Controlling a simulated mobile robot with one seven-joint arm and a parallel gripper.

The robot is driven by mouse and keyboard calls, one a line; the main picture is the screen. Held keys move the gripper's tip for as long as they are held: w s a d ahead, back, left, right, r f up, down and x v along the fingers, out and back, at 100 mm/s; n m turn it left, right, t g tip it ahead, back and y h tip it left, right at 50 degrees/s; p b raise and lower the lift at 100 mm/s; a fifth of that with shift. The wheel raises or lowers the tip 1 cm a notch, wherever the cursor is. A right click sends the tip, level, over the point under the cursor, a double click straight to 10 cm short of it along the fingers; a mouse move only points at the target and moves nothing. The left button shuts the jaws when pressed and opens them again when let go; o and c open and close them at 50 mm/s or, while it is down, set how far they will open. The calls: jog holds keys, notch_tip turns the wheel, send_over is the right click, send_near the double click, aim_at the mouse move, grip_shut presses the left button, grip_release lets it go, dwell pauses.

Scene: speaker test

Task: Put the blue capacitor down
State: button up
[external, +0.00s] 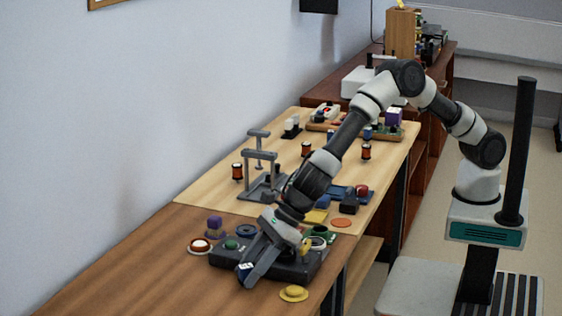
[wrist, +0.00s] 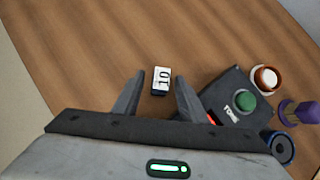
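The blue capacitor (external: 244,267) has a white face and shows by the fingertips in the external view, at the front left edge of the black tone box (external: 287,268). In the wrist view, the capacitor (wrist: 161,80) shows its white face marked "10" between the fingers. My gripper (wrist: 160,78) is open, with a gap on each side of the capacitor. In the external view, my gripper (external: 250,270) points down by the box and partly covers it. The capacitor appears to be on the brown wood, but its underside is hidden.
The tone box carries a green button (wrist: 246,101). A red-and-white button (wrist: 265,78), a purple part (wrist: 300,113) and a blue ring part (wrist: 280,147) are nearby. A yellow disc (external: 293,293) lies at the front. The brown table (external: 120,285) is clear at left.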

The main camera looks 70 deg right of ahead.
jog(key=p+v, duration=0.2)
jog(key=v, duration=0.8)
jog(key=shift+s+d+r, duration=0.15)
jog(key=shift+d+r, duration=0.05)
jog(key=shift+d+r, duration=0.15)
jog(key=shift+d, duration=0.05)
jog(key=w+d+r+m+t+h, duration=0.1)
jog(key=d+r+m+h, duration=0.1)
jog(key=d+r+m, duration=0.6)
jog(key=w+d+r+m+h, duration=0.1)
jog(key=d+m, duration=0.3)
jog(key=d, duration=0.7)
jog(key=w+d+r+m+t+h, duration=0.1)
jog(key=d+r+m+h, duration=0.1)
jog(key=d+r+m, duration=0.6)
jog(key=s+d+m+h, duration=0.1)
jog(key=s+d+m, duration=0.2)
jog(key=d+m, duration=0.35)
jog(key=s+d+m, duration=0.3)
jog(key=d, duration=0.6)
jog(key=s+d+m+g, duration=0.1)
jog(key=s+d+m, duration=0.2)
jog(key=s+m, duration=0.4)
jog(key=s+d+m, duration=0.4)
jog(key=s+m, duration=0.4)
jog(key=shift+d+f+g+y, duration=0.2)
jog(key=shift+f+g+y, duration=0.1)
jog(key=shift+f+g, duration=0.15)
